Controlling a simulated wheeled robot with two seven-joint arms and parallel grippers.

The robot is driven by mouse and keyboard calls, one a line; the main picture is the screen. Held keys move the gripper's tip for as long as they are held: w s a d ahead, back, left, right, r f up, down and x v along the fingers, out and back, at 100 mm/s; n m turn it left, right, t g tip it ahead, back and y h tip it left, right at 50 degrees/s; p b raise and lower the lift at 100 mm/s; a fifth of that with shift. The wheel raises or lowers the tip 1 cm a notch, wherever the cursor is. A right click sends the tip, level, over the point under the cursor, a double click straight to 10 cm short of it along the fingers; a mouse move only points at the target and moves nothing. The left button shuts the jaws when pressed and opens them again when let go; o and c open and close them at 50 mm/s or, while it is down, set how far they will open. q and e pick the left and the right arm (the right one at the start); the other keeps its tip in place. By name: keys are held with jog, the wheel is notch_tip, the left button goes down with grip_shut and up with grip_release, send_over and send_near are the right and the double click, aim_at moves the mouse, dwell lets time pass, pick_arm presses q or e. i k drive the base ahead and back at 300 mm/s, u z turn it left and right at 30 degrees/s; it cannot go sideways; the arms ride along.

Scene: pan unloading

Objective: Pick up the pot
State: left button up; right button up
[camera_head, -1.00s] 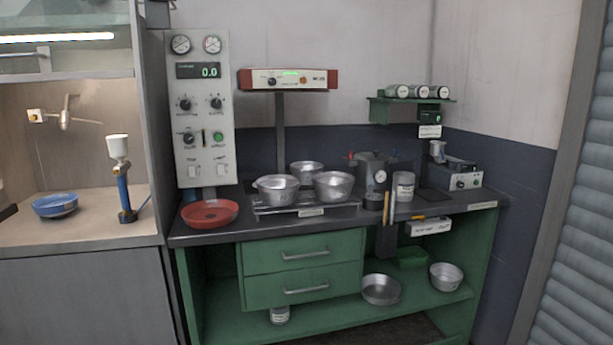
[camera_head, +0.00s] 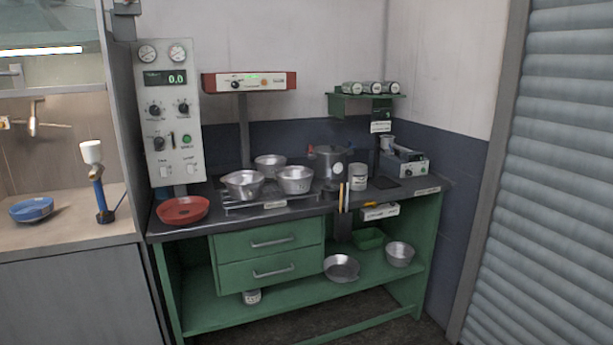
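A grey lidded pot (camera_head: 329,163) with a round dial on its side stands upright at the back of the dark worktop, right of centre. Three open silver pans are grouped to its left: a left pan (camera_head: 243,185), a right pan (camera_head: 295,181) and a rear pan (camera_head: 270,162). They stand on or at a low metal rack (camera_head: 270,205); the exact contact of the rear pan is hidden. I cannot tell which vessel the task calls the pot. Neither of my grippers shows in this view.
A red dish (camera_head: 183,210) lies at the worktop's left end. A white canister (camera_head: 358,177) and a pencil holder (camera_head: 343,226) stand right of the pot. The green lower shelf (camera_head: 290,297) holds a shallow pan (camera_head: 341,268) and a bowl (camera_head: 399,253). Floor shows below.

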aim_at(267, 165)
jog(key=u, duration=0.1)
jog(key=k, duration=0.5)
jog(key=z, duration=1.3)
jog(key=i, duration=2.45)
jog(key=u, duration=0.9)
jog(key=i, duration=1.2)
jog(key=u, duration=1.2)
